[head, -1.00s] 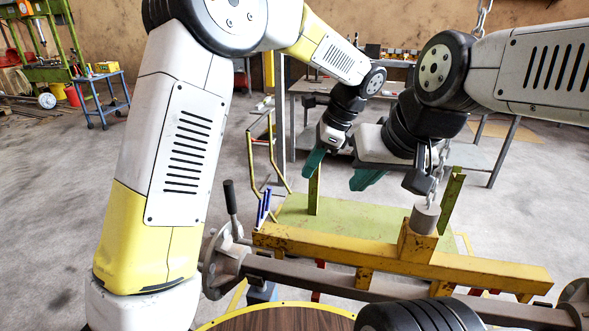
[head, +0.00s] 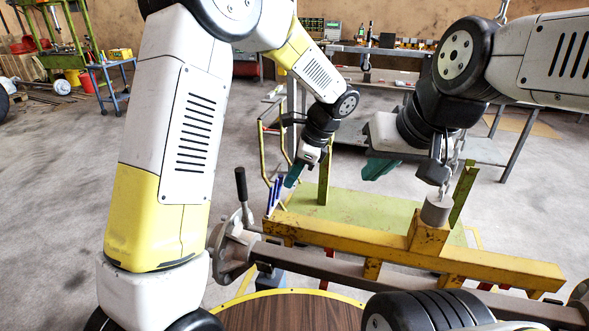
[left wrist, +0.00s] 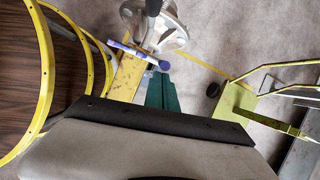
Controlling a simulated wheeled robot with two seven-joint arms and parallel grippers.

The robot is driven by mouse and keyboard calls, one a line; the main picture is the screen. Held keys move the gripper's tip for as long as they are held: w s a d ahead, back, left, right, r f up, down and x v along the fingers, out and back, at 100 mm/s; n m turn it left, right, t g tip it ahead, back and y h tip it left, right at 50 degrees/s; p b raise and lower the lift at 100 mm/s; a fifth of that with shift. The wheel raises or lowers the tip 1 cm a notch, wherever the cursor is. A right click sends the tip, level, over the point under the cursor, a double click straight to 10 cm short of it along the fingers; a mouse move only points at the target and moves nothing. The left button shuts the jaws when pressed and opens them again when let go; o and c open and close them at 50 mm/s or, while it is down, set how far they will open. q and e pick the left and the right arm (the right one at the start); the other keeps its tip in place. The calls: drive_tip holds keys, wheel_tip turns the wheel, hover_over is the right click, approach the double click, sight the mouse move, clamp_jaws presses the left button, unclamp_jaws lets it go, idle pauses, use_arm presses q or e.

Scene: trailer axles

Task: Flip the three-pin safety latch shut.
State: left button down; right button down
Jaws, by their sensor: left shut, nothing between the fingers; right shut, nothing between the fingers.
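Several slim blue pins (head: 275,193) stand close together at the left end of the yellow beam (head: 400,252); I take them for the latch, but its hinge and position are unclear. A blue and white piece (left wrist: 140,52) shows beside the yellow beam end in the left wrist view. My left gripper (head: 293,175), with teal fingers, is shut and empty, just above and right of the pins in the head view. Its fingers show in the left wrist view (left wrist: 162,92), pointing toward that piece but looking apart from it. My right gripper (head: 381,168) is shut and empty, above the green plate.
A black-gripped lever (head: 241,185) stands by the round flange (head: 232,255) of the axle. Green posts rise from the green plate (head: 350,207). A round wooden top (head: 290,312) is in front.

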use_arm(q)
drive_tip(key=shift+w+a+r+h, duration=0.1)
drive_tip(key=shift+a+r+h, duration=0.1)
drive_tip(key=shift+a+h, duration=0.25)
drive_tip(key=a+h, duration=0.1)
drive_tip(key=a+g+h, duration=0.1)
drive_tip(key=w+a+h, duration=0.1)
drive_tip(key=h, duration=0.1)
drive_tip(key=shift+r+g, duration=0.3)
drive_tip(key=shift+r, duration=0.05)
drive_tip(key=w+a+f+g+h, duration=0.2)
drive_tip(key=a+f+g+h, duration=0.2)
drive_tip(key=h, duration=0.9)
drive_tip(key=shift+w+a+f, duration=0.35)
drive_tip(key=shift+a+f, duration=1)
drive_tip(key=shift+a, duration=0.9)
drive_tip(key=shift+a+f, duration=0.1)
drive_tip(key=shift+f, duration=0.2)
